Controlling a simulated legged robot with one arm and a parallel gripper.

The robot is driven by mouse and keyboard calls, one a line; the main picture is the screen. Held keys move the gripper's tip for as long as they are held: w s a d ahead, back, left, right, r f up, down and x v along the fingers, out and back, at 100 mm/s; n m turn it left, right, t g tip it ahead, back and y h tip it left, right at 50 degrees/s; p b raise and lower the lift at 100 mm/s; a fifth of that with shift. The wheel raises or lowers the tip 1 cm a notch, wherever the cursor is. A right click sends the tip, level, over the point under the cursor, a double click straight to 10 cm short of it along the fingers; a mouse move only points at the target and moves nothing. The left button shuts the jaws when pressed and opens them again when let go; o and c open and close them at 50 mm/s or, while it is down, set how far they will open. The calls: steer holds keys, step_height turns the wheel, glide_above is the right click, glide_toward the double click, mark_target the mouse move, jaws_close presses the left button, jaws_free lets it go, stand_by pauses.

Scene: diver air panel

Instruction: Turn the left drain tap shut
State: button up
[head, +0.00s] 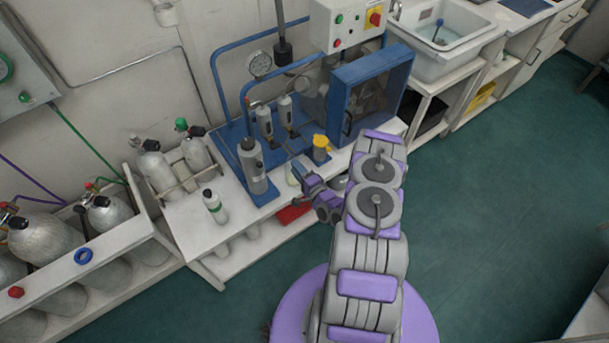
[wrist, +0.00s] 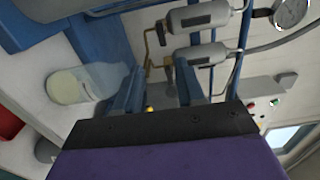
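Two grey filter cylinders hang side by side on the blue air panel; the left one (head: 264,120) and the right one (head: 285,110) show in the head view. In the wrist view, which is turned sideways, the left cylinder (wrist: 197,16) is the upper one and the right cylinder (wrist: 201,55) the lower. Thin brass drain fittings stick out of their bottom ends, the left drain tap (wrist: 162,34) above the right drain tap (wrist: 155,65). My gripper (wrist: 158,88) points at them, its blue fingers apart with nothing between them. The right tap's end is partly hidden by a finger.
A pale jar (wrist: 72,87) stands beside my gripper. A yellow-topped container (head: 321,149), a large grey cylinder (head: 252,165) and a blue-framed guard box (head: 370,90) crowd the white bench. A pressure gauge (head: 259,64) sits above. Green floor (head: 480,200) is open to the right.

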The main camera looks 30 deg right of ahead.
steer(key=shift+s+d+p, duration=0.1)
steer(key=shift+s+p, duration=0.3)
steer(key=shift+s, duration=1.75)
steer(key=w+d+r+n+g, duration=0.1)
steer(key=w+r+n+g, duration=0.6)
steer(key=n, duration=0.2)
steer(key=s+a+r+n+g+h, duration=0.1)
steer(key=s+a+r+n+g, duration=0.15)
steer(key=r, duration=0.45)
steer(key=s+a+r+n+g+h, duration=0.1)
steer(key=s+r+g, duration=0.2)
steer(key=r, duration=0.5)
steer(key=s+a+r+n+g, duration=0.1)
steer(key=s+a+r, duration=0.4)
steer(key=s, duration=0.6)
steer(key=s+a+r+n+g+y, duration=0.1)
steer(key=s+a+r+g, duration=0.3)
steer(key=s, duration=0.7)
steer(key=s+a+r+n+g, duration=0.2)
steer(key=s+a+r, duration=0.6)
steer(key=s, duration=0.4)
steer(key=shift+a+n, duration=0.55)
steer(key=shift+n, duration=0.1)
